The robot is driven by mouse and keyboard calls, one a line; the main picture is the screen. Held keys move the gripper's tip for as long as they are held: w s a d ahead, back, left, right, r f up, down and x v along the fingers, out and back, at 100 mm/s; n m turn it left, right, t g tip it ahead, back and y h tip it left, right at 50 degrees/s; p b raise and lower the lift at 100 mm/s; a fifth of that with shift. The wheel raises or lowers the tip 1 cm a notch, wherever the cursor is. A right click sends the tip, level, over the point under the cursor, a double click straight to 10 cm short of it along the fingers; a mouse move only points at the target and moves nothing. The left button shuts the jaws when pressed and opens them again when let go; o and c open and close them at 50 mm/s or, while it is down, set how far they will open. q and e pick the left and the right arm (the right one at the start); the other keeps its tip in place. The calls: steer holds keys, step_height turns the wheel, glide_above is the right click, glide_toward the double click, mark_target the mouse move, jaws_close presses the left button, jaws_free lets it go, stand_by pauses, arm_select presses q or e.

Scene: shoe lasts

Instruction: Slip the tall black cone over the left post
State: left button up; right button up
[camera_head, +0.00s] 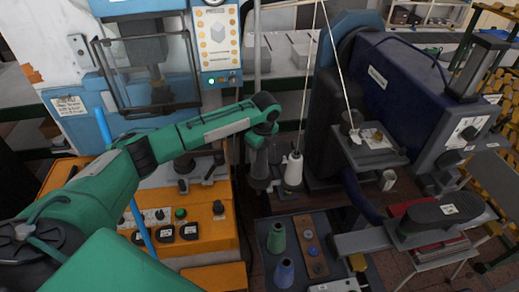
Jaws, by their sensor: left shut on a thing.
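My left arm reaches in from the left, and its gripper (261,178) points down just left of a white cone (293,169). The left gripper is shut on a dark thing, which I take to be the tall black cone; dark fingers and dark cone blend, so its outline is unclear. The white cone stands upright with a thread rising from it. I cannot make out the left post; the gripper and the dark surroundings may hide it. My right gripper is not in view.
A green cone (277,238) and a blue cone (285,272) stand on a dark tray (262,262) below the gripper, beside a brown strip (311,247). A blue machine (400,85) stands at right. An orange control panel (205,238) is at left. Threads hang near the white cone.

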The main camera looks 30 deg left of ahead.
arm_select(q)
steer(key=shift+f, duration=0.65)
steer(key=shift+f+b, duration=0.5)
steer(key=shift+f, duration=0.6)
steer(key=o, duration=1.5)
steer(key=shift+o, duration=0.2)
